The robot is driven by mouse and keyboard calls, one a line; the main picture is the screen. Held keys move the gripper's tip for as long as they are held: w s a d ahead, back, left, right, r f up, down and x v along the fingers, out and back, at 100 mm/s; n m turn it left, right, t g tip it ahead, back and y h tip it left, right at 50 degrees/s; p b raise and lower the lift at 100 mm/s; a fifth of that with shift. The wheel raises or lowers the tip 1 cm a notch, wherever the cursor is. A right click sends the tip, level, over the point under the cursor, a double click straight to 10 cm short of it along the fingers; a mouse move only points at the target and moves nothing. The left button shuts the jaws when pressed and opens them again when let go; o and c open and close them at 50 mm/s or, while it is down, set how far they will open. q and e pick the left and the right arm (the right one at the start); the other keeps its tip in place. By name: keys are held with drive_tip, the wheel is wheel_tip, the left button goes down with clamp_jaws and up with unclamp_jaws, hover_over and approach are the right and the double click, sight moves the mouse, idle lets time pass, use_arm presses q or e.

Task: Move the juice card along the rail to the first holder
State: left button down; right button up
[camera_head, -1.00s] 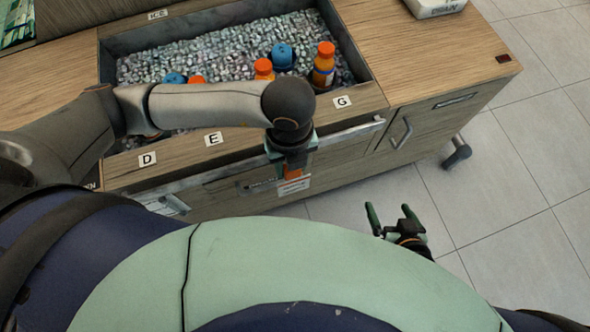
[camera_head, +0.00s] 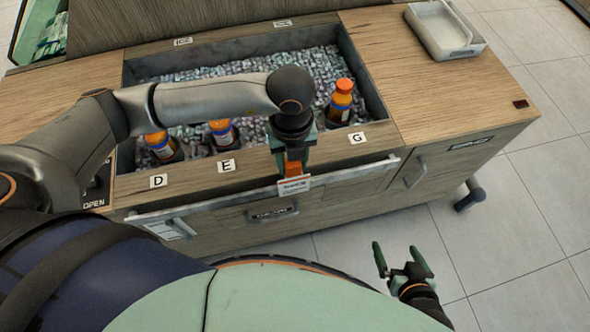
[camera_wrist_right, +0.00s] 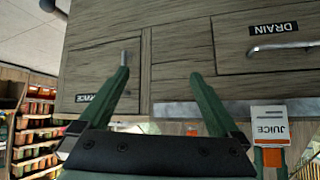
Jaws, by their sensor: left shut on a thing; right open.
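The white juice card (camera_head: 294,184) is in the orange-tipped fingers of my left gripper (camera_head: 293,167), which points down in front of the counter. In the head view the card overlaps the metal rail (camera_head: 352,171) along the counter front. The right wrist view, which is upside down, shows the card (camera_wrist_right: 271,127) marked JUICE, crossing the rail; I cannot tell whether they touch. My right gripper (camera_head: 402,262) is open and empty, low at the right, away from the rail.
An ice bin (camera_head: 363,70) holds orange-capped bottles (camera_head: 340,98) behind the rail. Labels D (camera_head: 158,181), E (camera_head: 226,166) and G (camera_head: 357,138) mark its front edge. A DRAIN panel (camera_head: 271,212) is below. A white tray (camera_head: 444,32) stands at right. The floor at right is clear.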

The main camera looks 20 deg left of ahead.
use_arm(q)
drive_tip(key=shift+w+a+f, duration=0.2)
drive_tip(key=shift+w+f, duration=0.05)
drive_tip(key=shift+f, duration=0.05)
drive_tip(key=shift+f+b, duration=0.35)
drive_tip(key=shift+b, duration=0.25)
drive_tip(key=shift+f+b, duration=0.55)
drive_tip(key=shift+f, duration=0.5)
drive_tip(key=shift+f+b, duration=0.55)
drive_tip(key=shift+b, duration=0.2)
drive_tip(key=shift+f+b, duration=0.35)
drive_tip(key=shift+f, duration=0.1)
use_arm(e)
drive_tip(key=shift+w+a+f, duration=0.25)
drive_tip(key=shift+a+f, duration=0.15)
drive_tip(key=shift+f, duration=0.3)
drive_tip(key=shift+w+a+f, duration=0.25)
drive_tip(key=shift+a+f, duration=0.1)
drive_tip(key=shift+f, duration=0.3)
drive_tip(key=shift+r, duration=0.15)
